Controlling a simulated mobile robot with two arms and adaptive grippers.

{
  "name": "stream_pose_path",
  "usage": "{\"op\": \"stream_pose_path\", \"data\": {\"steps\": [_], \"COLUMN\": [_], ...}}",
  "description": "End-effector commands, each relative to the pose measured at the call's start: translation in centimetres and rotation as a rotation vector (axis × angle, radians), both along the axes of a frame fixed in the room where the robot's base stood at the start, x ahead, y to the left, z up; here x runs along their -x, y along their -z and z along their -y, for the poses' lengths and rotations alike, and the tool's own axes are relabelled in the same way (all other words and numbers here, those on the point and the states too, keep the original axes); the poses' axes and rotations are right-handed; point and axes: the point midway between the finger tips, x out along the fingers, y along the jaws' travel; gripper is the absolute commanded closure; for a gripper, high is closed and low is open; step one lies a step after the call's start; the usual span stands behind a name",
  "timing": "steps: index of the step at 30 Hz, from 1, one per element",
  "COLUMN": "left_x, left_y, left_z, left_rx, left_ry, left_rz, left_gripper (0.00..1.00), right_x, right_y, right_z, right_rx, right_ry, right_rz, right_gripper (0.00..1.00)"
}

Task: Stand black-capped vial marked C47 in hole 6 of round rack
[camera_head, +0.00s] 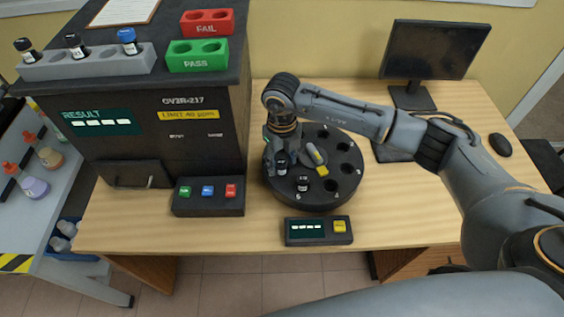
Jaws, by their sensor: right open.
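The round rack (345,185) is a black disc with numbered holes on the wooden desk. My right gripper (275,158) points down over its left part, with its jaws open. A black-capped vial (281,168) stands in the rack right at the fingers; I cannot tell whether they touch it. The labels are too small to read, so I cannot tell which vial is C47. The gripper and arm hide the back left of the rack, and I cannot pick out hole 6. My left gripper is out of view.
A dark analyser (180,125) stands left of the rack, with a button box (208,208) before it. A grey rack (95,65) on top holds vials beside red FAIL (207,28) and green PASS (199,64) blocks. A display box (300,230) is in front. A monitor (425,50) stands behind right.

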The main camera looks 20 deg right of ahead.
Motion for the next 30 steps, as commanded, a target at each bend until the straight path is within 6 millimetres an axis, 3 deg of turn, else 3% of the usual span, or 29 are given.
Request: {"op": "stream_pose_path", "data": {"steps": [9,15,30], "left_x": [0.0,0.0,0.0], "left_y": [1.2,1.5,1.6], "left_z": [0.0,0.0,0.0], "left_rx": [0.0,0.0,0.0], "left_ry": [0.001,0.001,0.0], "left_rz": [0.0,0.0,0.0], "left_gripper": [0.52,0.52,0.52], "right_x": [-0.1,-0.1,0.0], "right_y": [-6.8,-9.8,-10.8], "right_z": [0.0,0.0,0.0], "right_rx": [0.0,0.0,0.0], "right_ry": [-0.002,-0.001,-0.002], "right_rz": [0.006,0.004,0.001], "right_gripper": [0.52,0.52,0.52]}}
